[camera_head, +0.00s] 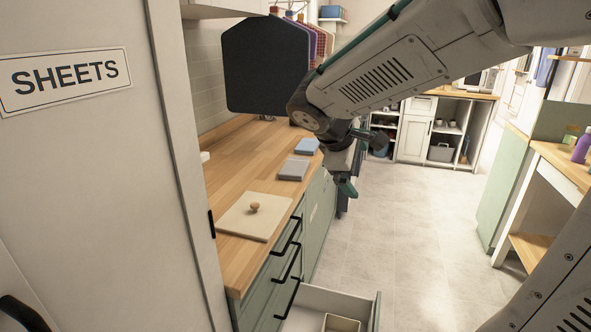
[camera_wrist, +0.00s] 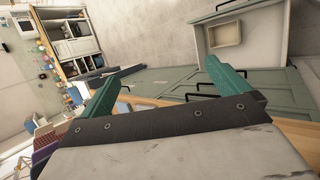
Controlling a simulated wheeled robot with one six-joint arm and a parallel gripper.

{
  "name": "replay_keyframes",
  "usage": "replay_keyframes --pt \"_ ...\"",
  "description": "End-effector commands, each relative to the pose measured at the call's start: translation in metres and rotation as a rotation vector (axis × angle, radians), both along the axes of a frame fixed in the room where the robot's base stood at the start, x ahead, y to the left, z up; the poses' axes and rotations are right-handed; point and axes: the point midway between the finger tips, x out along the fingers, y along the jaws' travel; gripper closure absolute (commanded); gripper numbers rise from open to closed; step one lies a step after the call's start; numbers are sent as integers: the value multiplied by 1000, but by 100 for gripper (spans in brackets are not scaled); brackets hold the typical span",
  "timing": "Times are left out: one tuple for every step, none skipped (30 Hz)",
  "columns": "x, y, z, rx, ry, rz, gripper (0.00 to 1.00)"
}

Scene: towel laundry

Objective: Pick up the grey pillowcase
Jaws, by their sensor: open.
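A folded grey cloth (camera_head: 293,170), which looks like the grey pillowcase, lies flat on the wooden counter in the head view. A folded blue cloth (camera_head: 306,146) lies just behind it. My gripper (camera_head: 345,188) hangs to the right of the grey cloth, past the counter's front edge and apart from it. In the wrist view my gripper's (camera_wrist: 160,78) two green fingers are spread wide with nothing between them.
A pale board (camera_head: 240,222) with a round knob lies nearer on the counter (camera_head: 235,175). Below, a drawer (camera_head: 300,312) stands open with a small box (camera_head: 341,323) inside. A door marked SHEETS (camera_head: 90,200) stands at left. The floor (camera_head: 400,230) at right is clear.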

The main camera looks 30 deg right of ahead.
Motion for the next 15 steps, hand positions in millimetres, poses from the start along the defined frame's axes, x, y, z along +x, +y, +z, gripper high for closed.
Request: replay_keyframes --pt "25 -8 -3 -62 34 62 0" --pt "39 -13 -3 -102 51 105 0" --pt "59 -18 -4 -156 75 161 0" --pt "73 -22 -6 -196 95 206 0" --pt "88 -26 -8 -234 115 248 0" --pt "108 -29 -11 -285 142 308 0" --pt "123 -32 -14 -323 165 354 0" --pt "138 -34 -18 -360 187 399 0" --pt "158 -36 -23 -409 217 460 0" --pt "173 -38 -28 -446 240 506 0" --pt "187 -38 -34 -481 264 554 0" --pt "206 -39 -42 -528 296 616 0" --pt "221 -39 -49 -563 321 666 0" --pt "235 -38 -56 -597 346 713 0" --pt "253 -37 -68 -642 381 778 0"
